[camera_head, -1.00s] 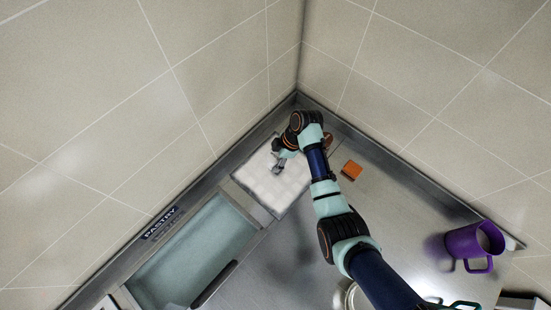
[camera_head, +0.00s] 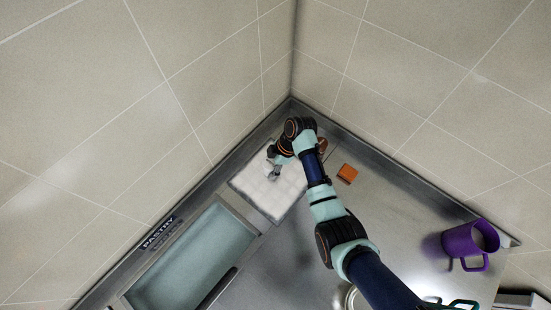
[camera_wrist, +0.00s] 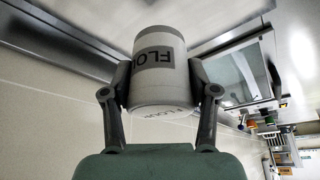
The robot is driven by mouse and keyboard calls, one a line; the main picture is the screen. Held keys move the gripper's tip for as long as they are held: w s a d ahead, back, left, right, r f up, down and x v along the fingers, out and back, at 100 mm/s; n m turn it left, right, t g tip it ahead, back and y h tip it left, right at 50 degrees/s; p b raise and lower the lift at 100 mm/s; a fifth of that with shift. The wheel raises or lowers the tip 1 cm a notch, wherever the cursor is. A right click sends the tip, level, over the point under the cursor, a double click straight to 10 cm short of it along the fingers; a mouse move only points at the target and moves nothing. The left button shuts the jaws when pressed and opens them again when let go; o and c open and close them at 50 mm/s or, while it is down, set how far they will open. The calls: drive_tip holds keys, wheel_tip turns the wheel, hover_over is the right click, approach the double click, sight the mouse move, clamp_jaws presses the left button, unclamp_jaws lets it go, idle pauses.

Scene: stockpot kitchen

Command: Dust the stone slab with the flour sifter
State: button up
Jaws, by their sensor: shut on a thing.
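The stone slab (camera_head: 266,196) lies in the corner of the steel counter in the head view, and its top looks white and patchy, as if dusted. My gripper (camera_head: 274,173) is over the slab's back part, partly hidden by my wrist. In the wrist view my gripper (camera_wrist: 160,95) is shut on the flour sifter (camera_wrist: 158,85), a pale grey canister with a dark band reading "FLO…". One finger presses on each side of it. The sifter is mostly hidden in the head view, so its height above the slab is hard to tell.
An orange block (camera_head: 347,173) sits right of the slab. A glass-topped bin labelled "PASTRY" (camera_head: 190,258) is at the lower left. Tiled walls (camera_head: 215,75) close in behind the slab.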

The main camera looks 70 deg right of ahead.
drive_tip(key=shift+s+d+f, duration=0.1)
drive_tip(key=shift+d, duration=0.15)
drive_tip(key=shift+a+r+p, duration=0.2)
drive_tip(key=shift+a+p, duration=0.05)
drive_tip(key=shift+p, duration=0.1)
drive_tip(key=shift+d+f, duration=0.1)
drive_tip(key=shift+f, duration=0.05)
idle(0.4)
drive_tip(key=shift+d, duration=0.1)
drive_tip(key=d+b, duration=0.1)
drive_tip(key=s+d+b, duration=0.1)
drive_tip(key=shift+d, duration=0.3)
